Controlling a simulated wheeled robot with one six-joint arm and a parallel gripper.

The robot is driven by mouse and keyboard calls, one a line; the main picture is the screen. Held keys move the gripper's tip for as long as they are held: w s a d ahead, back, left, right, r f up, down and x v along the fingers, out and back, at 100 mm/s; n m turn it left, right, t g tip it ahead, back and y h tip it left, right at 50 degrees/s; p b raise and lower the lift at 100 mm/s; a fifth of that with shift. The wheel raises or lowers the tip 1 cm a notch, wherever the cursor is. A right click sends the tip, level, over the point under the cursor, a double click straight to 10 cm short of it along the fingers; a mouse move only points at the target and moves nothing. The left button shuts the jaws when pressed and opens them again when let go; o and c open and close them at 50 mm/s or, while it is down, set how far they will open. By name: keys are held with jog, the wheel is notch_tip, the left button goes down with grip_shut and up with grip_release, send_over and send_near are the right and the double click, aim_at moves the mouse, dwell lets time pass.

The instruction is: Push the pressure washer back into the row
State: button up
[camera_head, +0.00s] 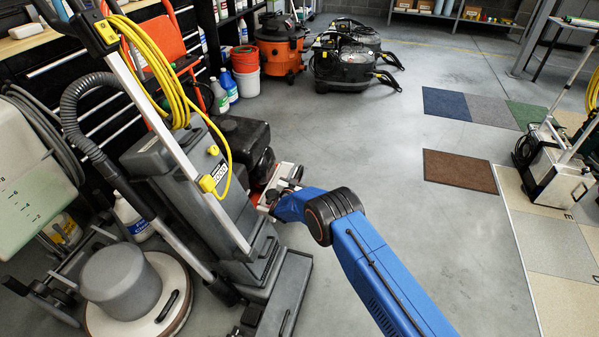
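The pressure washer appears to be the machine with a black engine block (243,140) and red parts, on the floor right behind the grey upright floor machine (190,170). The grey machine hides much of its lower left side. My gripper (270,197), at the end of my blue arm, is at the washer's near right side, by a red and white part (287,176). I cannot tell whether it touches the washer. Its fingers are too small and partly hidden to show open or shut.
A floor polisher (125,285) stands at the near left. An orange vacuum (280,45), a black machine (345,65) and a red bucket (245,58) stand farther back. Open concrete floor lies to the right, with a brown mat (459,170) and a white machine (555,175).

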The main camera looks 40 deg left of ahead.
jog(key=shift+r, duration=0.1)
notch_tip(320, 180, up, 10)
jog(key=shift+f, duration=0.1)
dwell(0.3)
jog(key=s+d+f+m+g+y, duration=0.2)
jog(key=s+d+f+m, duration=0.1)
jog(key=s+d, duration=0.3)
jog(key=s+d+f+m+g+y, duration=0.2)
jog(key=s+d+f+m+g, duration=0.15)
jog(key=s, duration=0.55)
jog(key=shift+n+t, duration=0.35)
jog(key=shift+n, duration=0.1)
jog(key=x, duration=1.7)
jog(key=shift+w+d+f, duration=0.2)
jog(key=shift+d, duration=0.25)
grip_shut()
